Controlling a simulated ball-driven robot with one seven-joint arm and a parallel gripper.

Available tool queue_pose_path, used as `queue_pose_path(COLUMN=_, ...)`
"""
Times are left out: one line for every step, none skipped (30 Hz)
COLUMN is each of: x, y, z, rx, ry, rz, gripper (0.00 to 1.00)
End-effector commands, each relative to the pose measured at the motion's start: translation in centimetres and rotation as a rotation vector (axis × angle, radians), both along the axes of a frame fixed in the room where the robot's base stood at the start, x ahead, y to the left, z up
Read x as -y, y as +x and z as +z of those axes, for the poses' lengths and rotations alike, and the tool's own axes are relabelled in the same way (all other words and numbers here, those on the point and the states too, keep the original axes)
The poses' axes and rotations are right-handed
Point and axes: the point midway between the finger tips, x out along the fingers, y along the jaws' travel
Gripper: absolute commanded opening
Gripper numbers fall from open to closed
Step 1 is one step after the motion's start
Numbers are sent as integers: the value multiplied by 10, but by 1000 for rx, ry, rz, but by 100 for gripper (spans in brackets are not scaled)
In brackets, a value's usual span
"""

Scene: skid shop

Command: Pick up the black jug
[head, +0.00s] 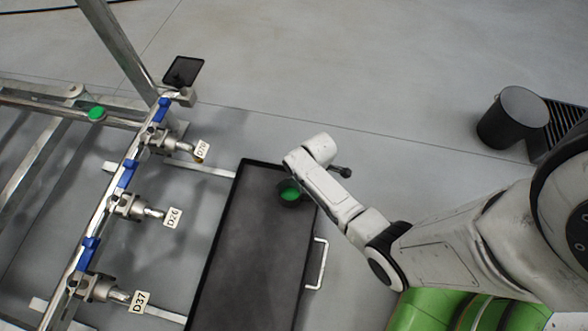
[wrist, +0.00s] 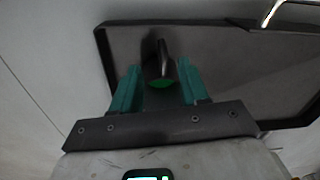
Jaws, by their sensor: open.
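The black jug (head: 292,202) shows as a small dark round vessel with bright green inside, at the far right corner of the dark tray (head: 245,260). In the wrist view the jug (wrist: 162,62) is a narrow dark shape with a green patch at its near end. My gripper (wrist: 158,72) is open, its two teal fingers on either side of the jug in that view. I cannot tell whether they touch it or how far above it they are. In the head view my arm's end is just beyond the jug, and the fingers are not clear.
A pipe rack with blue-handled valves and tags such as D26 (head: 172,217) runs along the left. The tray has a metal side handle (head: 318,264). A black bin (head: 512,117) stands at the right. Bare floor lies beyond the tray.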

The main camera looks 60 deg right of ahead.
Motion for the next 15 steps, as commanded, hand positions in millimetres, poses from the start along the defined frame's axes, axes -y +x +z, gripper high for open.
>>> queue_pose_path(x=0, y=0, z=-14, rx=0, ry=0, rz=0, gripper=44)
queue_pose_path(x=-1, y=0, z=-18, rx=0, ry=0, rz=-1, gripper=44)
queue_pose_path(x=-1, y=0, z=-23, rx=-1, ry=1, rz=-1, gripper=44)
queue_pose_path(x=-1, y=-1, z=-26, rx=-1, ry=1, rz=-1, gripper=44)
queue_pose_path(x=-1, y=0, z=-28, rx=0, ry=0, rz=-1, gripper=44)
queue_pose_path(x=-1, y=0, z=-30, rx=1, ry=0, rz=-1, gripper=44)
queue_pose_path(x=-1, y=0, z=-30, rx=1, ry=0, rz=-1, gripper=44)
queue_pose_path(x=-1, y=0, z=-31, rx=1, ry=0, rz=-1, gripper=44)
queue_pose_path(x=-2, y=0, z=-33, rx=1, ry=0, rz=-2, gripper=44)
queue_pose_path(x=-2, y=-1, z=-34, rx=1, ry=0, rz=-2, gripper=44)
queue_pose_path(x=-2, y=-1, z=-37, rx=1, ry=0, rz=-2, gripper=44)
queue_pose_path(x=-3, y=-1, z=-41, rx=1, ry=0, rz=-2, gripper=44)
queue_pose_path(x=-3, y=-1, z=-44, rx=0, ry=0, rz=-2, gripper=44)
queue_pose_path(x=-4, y=-2, z=-48, rx=0, ry=0, rz=-2, gripper=44)
queue_pose_path(x=-5, y=-2, z=-53, rx=0, ry=0, rz=-2, gripper=44)
